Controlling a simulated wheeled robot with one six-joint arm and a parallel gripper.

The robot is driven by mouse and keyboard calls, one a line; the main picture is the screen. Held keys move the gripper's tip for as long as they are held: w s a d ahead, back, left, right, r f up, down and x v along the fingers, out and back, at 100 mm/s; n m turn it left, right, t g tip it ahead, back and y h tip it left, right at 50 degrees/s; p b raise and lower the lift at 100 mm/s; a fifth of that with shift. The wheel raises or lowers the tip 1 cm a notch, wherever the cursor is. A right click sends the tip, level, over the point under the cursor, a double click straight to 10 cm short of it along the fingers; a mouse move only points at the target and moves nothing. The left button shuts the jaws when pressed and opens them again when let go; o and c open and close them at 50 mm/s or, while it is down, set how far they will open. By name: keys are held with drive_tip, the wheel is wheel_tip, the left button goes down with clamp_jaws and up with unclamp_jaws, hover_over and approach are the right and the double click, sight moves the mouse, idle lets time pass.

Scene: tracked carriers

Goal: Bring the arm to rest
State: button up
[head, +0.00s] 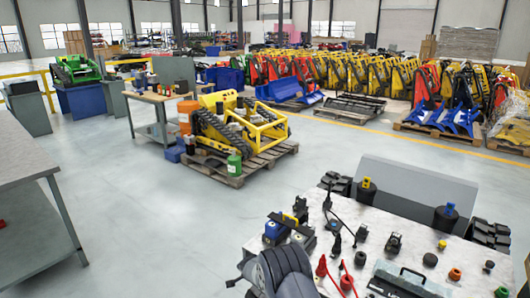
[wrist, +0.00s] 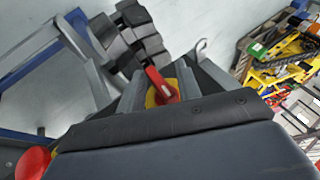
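My arm (head: 280,272) shows at the bottom of the head view as dark grey rounded links, low beside the left end of a pale work surface (head: 395,246). My gripper's fingers do not show clearly, so I cannot tell whether they are open or shut. In the wrist view a broad dark grey body (wrist: 190,150) fills the bottom. Beyond its edge is a red rotary switch (wrist: 160,88) on a yellow base. I see nothing clearly held.
Blue-and-black tools (head: 276,232), red cable clamps (head: 322,268) and several small parts crowd the pale surface. A yellow tracked machine (head: 240,128) stands on a pallet (head: 228,173) beyond. A grey table (head: 20,155) is at left. The floor between is clear.

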drive_tip(key=shift+r+p, duration=0.2)
drive_tip(key=shift+p, duration=0.6)
drive_tip(key=shift+f+t+y, duration=0.1)
drive_tip(key=shift+t+y, duration=0.2)
drive_tip(key=shift+y, duration=0.1)
drive_tip(key=shift+f+t+y+b, duration=0.3)
drive_tip(key=shift+b, duration=0.3)
drive_tip(key=shift+w+m+t+y+b, duration=0.1)
drive_tip(key=shift+m+t+y+b, duration=0.2)
drive_tip(key=shift+b, duration=0.9)
drive_tip(key=shift+r, duration=0.1)
drive_tip(key=shift+a+r+b, duration=0.1)
drive_tip(key=shift+r+b, duration=0.2)
drive_tip(key=shift+b, duration=0.15)
